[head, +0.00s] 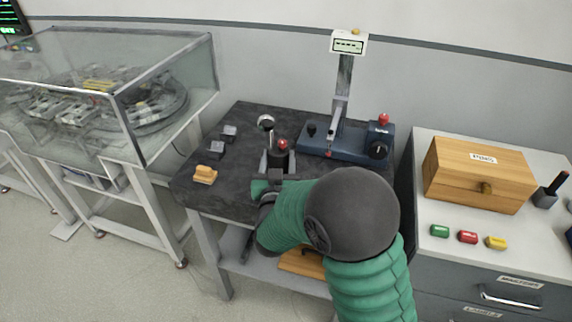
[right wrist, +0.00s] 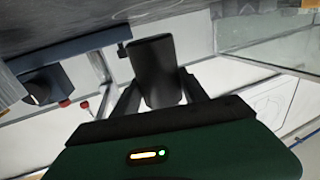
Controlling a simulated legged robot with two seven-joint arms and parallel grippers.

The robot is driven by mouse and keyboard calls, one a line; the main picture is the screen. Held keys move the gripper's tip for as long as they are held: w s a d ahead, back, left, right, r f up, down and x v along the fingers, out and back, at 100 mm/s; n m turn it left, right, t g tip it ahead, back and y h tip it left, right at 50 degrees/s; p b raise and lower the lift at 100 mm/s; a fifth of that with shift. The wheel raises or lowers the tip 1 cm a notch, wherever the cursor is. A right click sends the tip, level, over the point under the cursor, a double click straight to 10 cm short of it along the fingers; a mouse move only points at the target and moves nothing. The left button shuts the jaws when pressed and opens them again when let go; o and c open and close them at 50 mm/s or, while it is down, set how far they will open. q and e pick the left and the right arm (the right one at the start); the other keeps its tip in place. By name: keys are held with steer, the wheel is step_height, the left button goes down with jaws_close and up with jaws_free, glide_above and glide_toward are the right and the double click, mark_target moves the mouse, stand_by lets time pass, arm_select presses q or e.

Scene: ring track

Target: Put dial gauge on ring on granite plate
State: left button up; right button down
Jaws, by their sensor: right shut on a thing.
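In the right wrist view, a dark block (right wrist: 154,70) sits between my right fingers (right wrist: 157,95). The granite plate (head: 245,125) is a dark speckled slab. No ring shows on it; my arm covers its front right part. I cannot tell whether the base touches the plate. My left gripper is out of view.
A blue stand (head: 340,145) with a tall column and display is at the plate's back right. Two small grey blocks (head: 222,140) and a yellow-tan block (head: 205,175) lie at the left. A wooden box (head: 480,172) stands on the right cabinet. A glass case (head: 110,85) is at left.

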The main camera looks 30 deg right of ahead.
mark_target(287, 153)
steer(key=shift+w+d, duration=0.2)
steer(key=shift+d, duration=0.3)
steer(key=shift+w+d, duration=0.2)
steer(key=shift+d, duration=0.35)
steer(key=shift+w+d, duration=0.15)
steer(key=shift+d, duration=0.4)
step_height(287, 153, down, 3)
steer(key=shift+f+b, duration=0.1)
steer(key=shift+b, duration=0.5)
steer(key=shift+w, duration=0.1)
steer(key=c, duration=0.6)
jaws_free()
steer(key=shift+f, duration=0.1)
